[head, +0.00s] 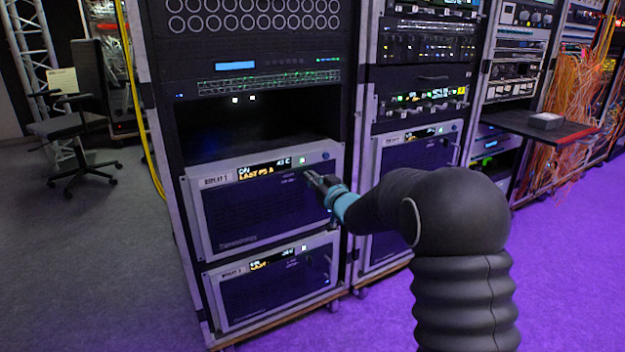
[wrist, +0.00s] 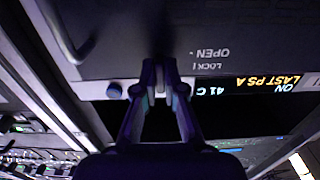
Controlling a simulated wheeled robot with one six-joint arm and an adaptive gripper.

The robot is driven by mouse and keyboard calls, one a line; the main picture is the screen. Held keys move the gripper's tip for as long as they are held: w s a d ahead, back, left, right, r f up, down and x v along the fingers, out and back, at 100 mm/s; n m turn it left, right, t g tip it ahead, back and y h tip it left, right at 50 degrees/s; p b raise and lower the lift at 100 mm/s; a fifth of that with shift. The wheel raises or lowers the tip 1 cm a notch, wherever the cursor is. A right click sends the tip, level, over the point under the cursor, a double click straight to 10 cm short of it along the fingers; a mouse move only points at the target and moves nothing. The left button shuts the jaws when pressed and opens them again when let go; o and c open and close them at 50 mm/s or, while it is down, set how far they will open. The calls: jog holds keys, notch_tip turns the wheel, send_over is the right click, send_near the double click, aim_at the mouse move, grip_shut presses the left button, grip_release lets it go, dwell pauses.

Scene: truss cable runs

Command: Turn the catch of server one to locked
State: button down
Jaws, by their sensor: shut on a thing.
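Server one (head: 255,212), labelled with a 1, is the upper of two dark-fronted units with pale frames in the near rack. Its display (head: 265,171) is lit and reads ON and LAST PS A. My gripper (head: 314,179) reaches its front from the right. In the wrist view, which looks upside down, my gripper (wrist: 166,72) is shut at the panel beside the printed words OPEN (wrist: 210,53) and LOCK (wrist: 210,67). It is shut on the catch, mostly hidden between the fingertips; I cannot tell which way the catch points.
A round button (wrist: 114,91) and a bent handle (wrist: 82,47) are close to my gripper. A second similar unit (head: 275,288) sits below. An open dark bay (head: 250,125) is above. More racks (head: 420,90) stand at right; floor at left is clear up to a chair (head: 75,130).

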jog(key=c, duration=1.3)
grip_release()
jog(key=shift+o, duration=0.2)
jog(key=v, duration=1.2)
